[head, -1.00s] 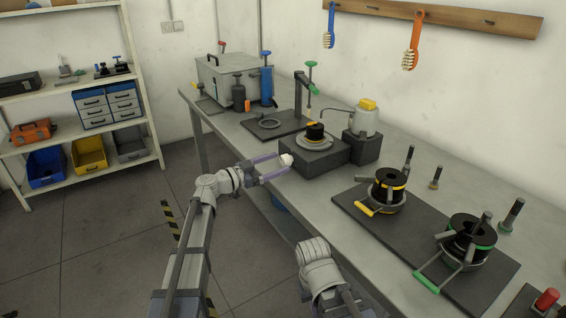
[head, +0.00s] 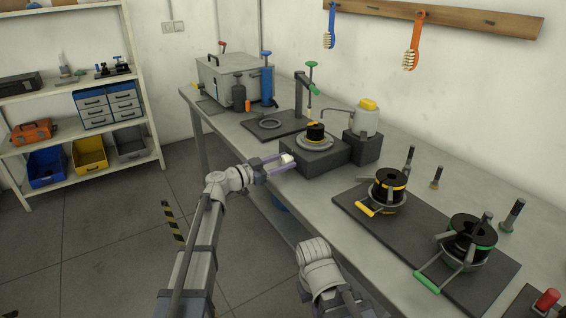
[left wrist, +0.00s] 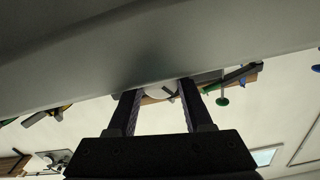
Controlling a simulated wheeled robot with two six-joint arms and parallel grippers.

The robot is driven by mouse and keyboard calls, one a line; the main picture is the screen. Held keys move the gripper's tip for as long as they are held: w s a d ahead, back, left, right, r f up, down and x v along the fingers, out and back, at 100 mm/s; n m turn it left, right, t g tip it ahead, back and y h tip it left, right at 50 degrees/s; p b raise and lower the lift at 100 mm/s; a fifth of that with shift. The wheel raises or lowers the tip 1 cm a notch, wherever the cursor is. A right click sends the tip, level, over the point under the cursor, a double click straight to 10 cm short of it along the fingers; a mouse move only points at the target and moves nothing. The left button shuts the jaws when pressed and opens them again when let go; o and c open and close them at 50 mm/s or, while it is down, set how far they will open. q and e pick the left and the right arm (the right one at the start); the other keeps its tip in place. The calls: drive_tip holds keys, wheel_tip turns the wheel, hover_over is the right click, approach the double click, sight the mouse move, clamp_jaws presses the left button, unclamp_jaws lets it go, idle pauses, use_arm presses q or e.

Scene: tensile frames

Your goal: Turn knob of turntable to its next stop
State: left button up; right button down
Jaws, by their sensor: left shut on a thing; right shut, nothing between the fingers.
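The turntable is a dark block (head: 318,160) on the bench with a round grey plate (head: 301,143) on top. A black cylinder (head: 315,133) with an orange mark stands on the plate. The pale knob (head: 287,159) is at the block's left side. My left gripper (head: 285,162) is shut on the knob, one finger on each side. In the left wrist view the round knob (left wrist: 161,92) shows partly between the two fingers, below the grey surface. My right arm (head: 320,270) shows at the bottom, but its fingers are not visible.
A bottle with a yellow cap (head: 367,116) stands on a block behind the turntable. A dark plate with a post (head: 275,125) lies to the left. Two black spools (head: 389,186) (head: 472,238) sit on a dark mat to the right. The bench's front edge runs below my left gripper.

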use_arm(q)
clamp_jaws()
drive_tip(key=shift+n, duration=0.4)
drive_tip(key=n, duration=0.6)
idle(0.5)
drive_tip(key=o, duration=0.8)
unclamp_jaws()
drive_tip(key=shift+c, duration=0.2)
drive_tip(key=shift+a, duration=0.15)
